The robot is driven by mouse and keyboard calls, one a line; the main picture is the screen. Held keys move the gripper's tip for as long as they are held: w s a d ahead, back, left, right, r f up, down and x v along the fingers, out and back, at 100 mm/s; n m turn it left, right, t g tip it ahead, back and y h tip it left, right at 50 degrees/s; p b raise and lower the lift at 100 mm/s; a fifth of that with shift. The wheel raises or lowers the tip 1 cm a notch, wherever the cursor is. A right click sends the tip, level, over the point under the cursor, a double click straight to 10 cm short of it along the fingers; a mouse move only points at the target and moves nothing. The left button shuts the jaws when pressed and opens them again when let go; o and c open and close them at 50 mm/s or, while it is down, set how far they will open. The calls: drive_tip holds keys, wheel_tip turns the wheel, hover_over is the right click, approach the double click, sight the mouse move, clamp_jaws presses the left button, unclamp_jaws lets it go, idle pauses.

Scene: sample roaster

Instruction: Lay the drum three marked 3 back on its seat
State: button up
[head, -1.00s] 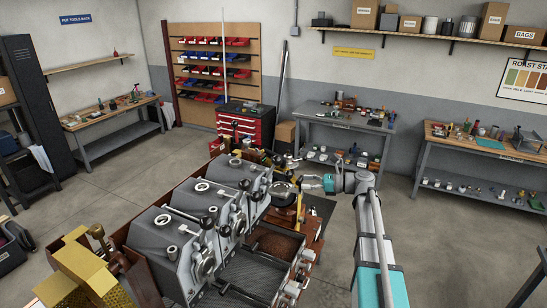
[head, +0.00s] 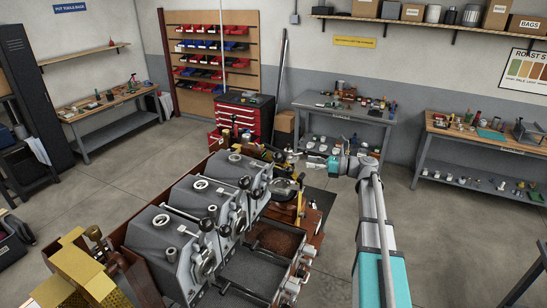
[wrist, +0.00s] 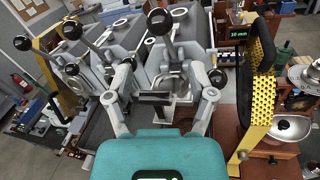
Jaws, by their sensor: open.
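Three grey drum housings (head: 190,210) stand in a row on the roaster, with black-knobbed levers and round fronts. No number 3 is legible on any, so I cannot tell which part is drum three. My gripper (head: 310,163) is beyond the far end of the row, to its right, above the bench level. In the wrist view my gripper (wrist: 160,100) has its two grey fingers spread wide and nothing is visibly held. Behind the fingers are the grey housings (wrist: 110,45) and a round metal fitting (wrist: 172,80). The drum's seat cannot be identified.
A tray of brown material (head: 277,241) lies beside the housings.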

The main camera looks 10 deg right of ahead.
drive_tip(key=shift+a, duration=0.1)
drive_tip(key=x, duration=1.3)
drive_tip(key=shift+w+a, duration=0.15)
drive_tip(key=shift+a, duration=0.15)
drive_tip(key=shift+c, duration=0.2)
clamp_jaws()
